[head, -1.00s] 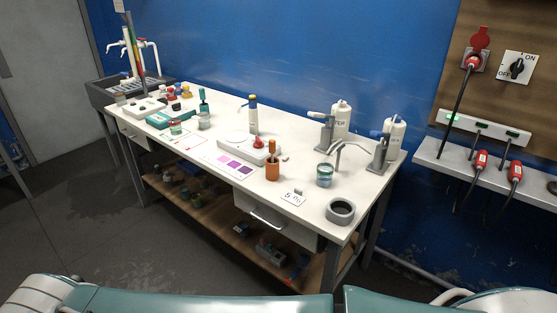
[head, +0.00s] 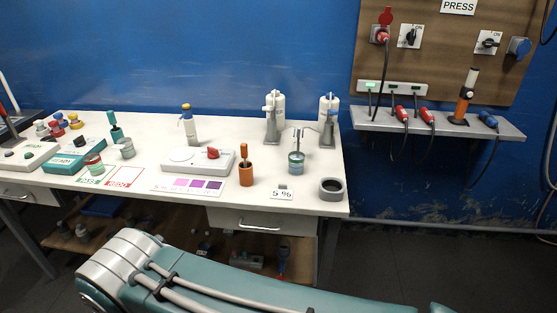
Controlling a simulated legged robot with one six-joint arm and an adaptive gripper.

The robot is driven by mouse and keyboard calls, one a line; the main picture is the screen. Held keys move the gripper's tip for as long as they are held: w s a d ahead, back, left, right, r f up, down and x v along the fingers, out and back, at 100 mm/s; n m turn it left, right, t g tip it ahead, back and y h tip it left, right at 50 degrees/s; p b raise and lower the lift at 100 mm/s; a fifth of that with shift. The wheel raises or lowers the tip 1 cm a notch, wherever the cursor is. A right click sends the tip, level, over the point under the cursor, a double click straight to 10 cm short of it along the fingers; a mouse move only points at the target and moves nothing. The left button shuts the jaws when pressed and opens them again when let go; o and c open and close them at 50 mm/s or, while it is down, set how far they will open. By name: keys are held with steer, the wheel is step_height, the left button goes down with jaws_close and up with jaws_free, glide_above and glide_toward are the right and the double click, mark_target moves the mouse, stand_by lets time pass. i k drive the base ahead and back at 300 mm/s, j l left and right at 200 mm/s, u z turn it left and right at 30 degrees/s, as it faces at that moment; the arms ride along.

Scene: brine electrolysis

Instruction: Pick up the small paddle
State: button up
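No thing in the head view is clearly a small paddle at this size. A brown-topped stick (head: 243,152) stands upright in an orange cup (head: 246,176) near the table's front edge. A teal-handled tool (head: 114,128) stands tilted beside or in a grey cup (head: 126,150) on the left; I cannot tell which. The working ends of both are hidden or too small to make out. My teal arm crosses the bottom of the picture, in front of the table. My gripper is out of view.
The white table (head: 325,166) holds a grey ring (head: 332,189), a glass jar (head: 296,162), two pump bottles (head: 275,115) and a white device with a red knob (head: 198,159). A wall shelf (head: 455,125) with plugs juts out at right. Floor at lower right looks clear.

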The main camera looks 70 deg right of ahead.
mark_target(244, 147)
steer(key=i+z, duration=0.15)
steer(key=z, duration=0.25)
steer(key=i+z, duration=0.1)
steer(key=z, duration=0.3)
steer(key=i+z, duration=0.15)
steer(key=z, duration=0.25)
steer(key=i+z, duration=0.15)
steer(key=z, duration=0.25)
steer(key=i+z, duration=0.45)
steer(key=i+j+z, duration=0.15)
steer(key=z, duration=0.25)
steer(key=i, duration=0.1)
